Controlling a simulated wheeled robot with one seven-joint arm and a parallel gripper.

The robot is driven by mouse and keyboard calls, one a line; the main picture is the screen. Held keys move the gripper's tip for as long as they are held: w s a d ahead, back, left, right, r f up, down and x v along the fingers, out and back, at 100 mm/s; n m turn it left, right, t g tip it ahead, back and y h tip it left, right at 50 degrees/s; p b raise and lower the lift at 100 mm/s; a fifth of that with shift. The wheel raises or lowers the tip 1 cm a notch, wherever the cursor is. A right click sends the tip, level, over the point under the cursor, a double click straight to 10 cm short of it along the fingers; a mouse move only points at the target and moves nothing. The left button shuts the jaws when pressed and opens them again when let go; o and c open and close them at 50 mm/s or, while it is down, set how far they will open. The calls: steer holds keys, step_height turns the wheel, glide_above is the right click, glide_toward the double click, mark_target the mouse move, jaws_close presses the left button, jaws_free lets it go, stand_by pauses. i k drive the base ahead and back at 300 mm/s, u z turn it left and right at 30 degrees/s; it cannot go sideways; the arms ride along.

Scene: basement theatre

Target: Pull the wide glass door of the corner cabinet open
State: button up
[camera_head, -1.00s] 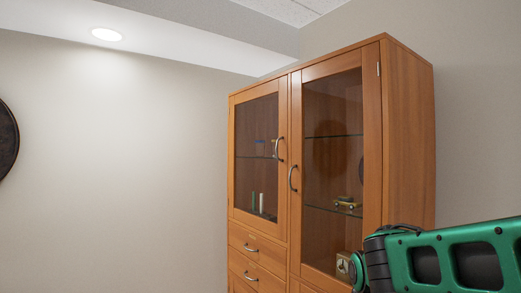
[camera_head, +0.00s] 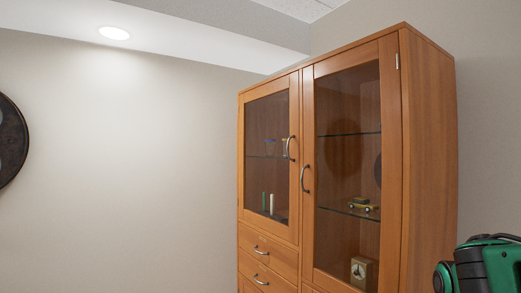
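The wooden corner cabinet (camera_head: 430,160) stands against the walls at the right. It has two glass doors, both shut. The right glass door (camera_head: 391,170) is taller and looks wider in the picture; its curved metal handle (camera_head: 306,179) is on its left edge, with a hinge at the upper right. The left glass door (camera_head: 247,160) is shorter and sits above drawers; its handle (camera_head: 291,148) is on its right edge. A green and black part of my arm shows at the lower right, apart from the handles in the picture. My gripper is out of view.
Behind the right door, glass shelves hold a toy car (camera_head: 363,205) and a small clock (camera_head: 361,272). Small items stand behind the left door. Drawers (camera_head: 268,250) lie below it. The left wall (camera_head: 130,170) is bare except for a dark round object (camera_head: 12,140).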

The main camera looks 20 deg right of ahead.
mark_target(291, 233)
steer(key=u, duration=0.05)
steer(key=i, duration=1)
steer(key=z, duration=0.05)
